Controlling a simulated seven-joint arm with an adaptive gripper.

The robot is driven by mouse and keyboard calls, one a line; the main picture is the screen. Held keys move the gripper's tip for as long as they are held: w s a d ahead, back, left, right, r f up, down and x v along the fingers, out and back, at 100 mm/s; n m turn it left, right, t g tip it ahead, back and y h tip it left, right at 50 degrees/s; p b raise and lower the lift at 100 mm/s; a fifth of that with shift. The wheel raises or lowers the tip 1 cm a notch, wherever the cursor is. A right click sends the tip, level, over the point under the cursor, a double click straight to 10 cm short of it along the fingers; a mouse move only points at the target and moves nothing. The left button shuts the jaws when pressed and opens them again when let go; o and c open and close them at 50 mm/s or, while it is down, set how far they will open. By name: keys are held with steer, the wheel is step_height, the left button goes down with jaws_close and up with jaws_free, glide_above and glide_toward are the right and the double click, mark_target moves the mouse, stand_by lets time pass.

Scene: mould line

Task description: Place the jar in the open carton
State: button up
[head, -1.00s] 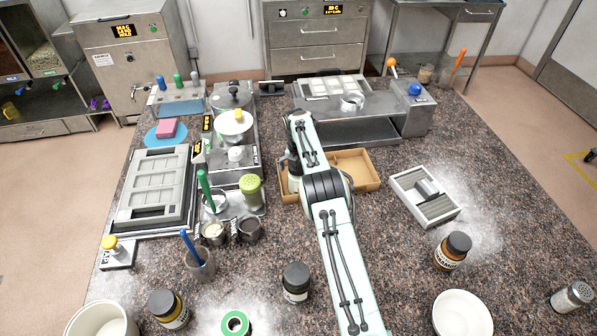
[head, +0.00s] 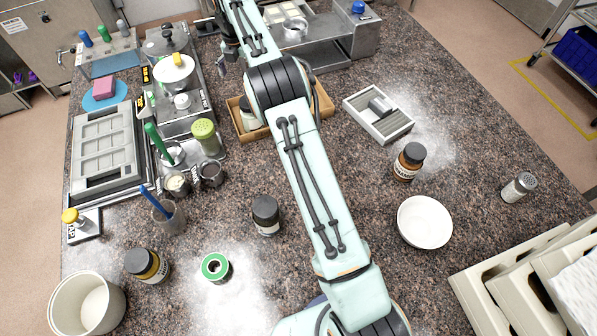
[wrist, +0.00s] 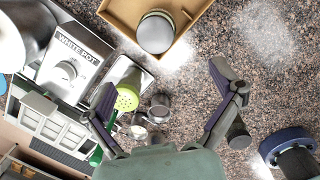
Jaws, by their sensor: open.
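The open carton (head: 325,100) is a shallow brown box in the middle of the counter, partly hidden behind my arm in the head view. A jar (head: 248,115) with a pale body stands in its left part. In the wrist view the jar (wrist: 155,33) shows from above with a grey lid, inside a corner of the carton (wrist: 120,14), and looks upright. My gripper (wrist: 163,84) is open, its fingers wide apart with nothing between them, clear of the jar. In the head view the gripper is mostly out of sight beyond my arm, at the top.
Left of the carton stand a green-lidded shaker (head: 207,137), metal cups and a scale with a pan (head: 174,72). Dark-lidded jars (head: 266,215), (head: 408,160) and a white bowl (head: 424,222) stand in front.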

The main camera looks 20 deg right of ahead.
steer(key=s+r+m+y, duration=0.1)
steer(key=s+r+m, duration=0.5)
steer(key=s+m, duration=0.15)
steer(key=s+r+m, duration=0.5)
steer(key=s+m, duration=0.1)
steer(key=s, duration=0.3)
steer(key=s+f+m, duration=0.2)
steer(key=s+m, duration=0.5)
steer(key=s, duration=0.6)
steer(key=s+a+f+m+g, duration=0.1)
steer(key=s+f+m, duration=0.1)
steer(key=s+m, duration=0.5)
steer(key=s, duration=0.5)
steer(key=shift+s+f, duration=0.4)
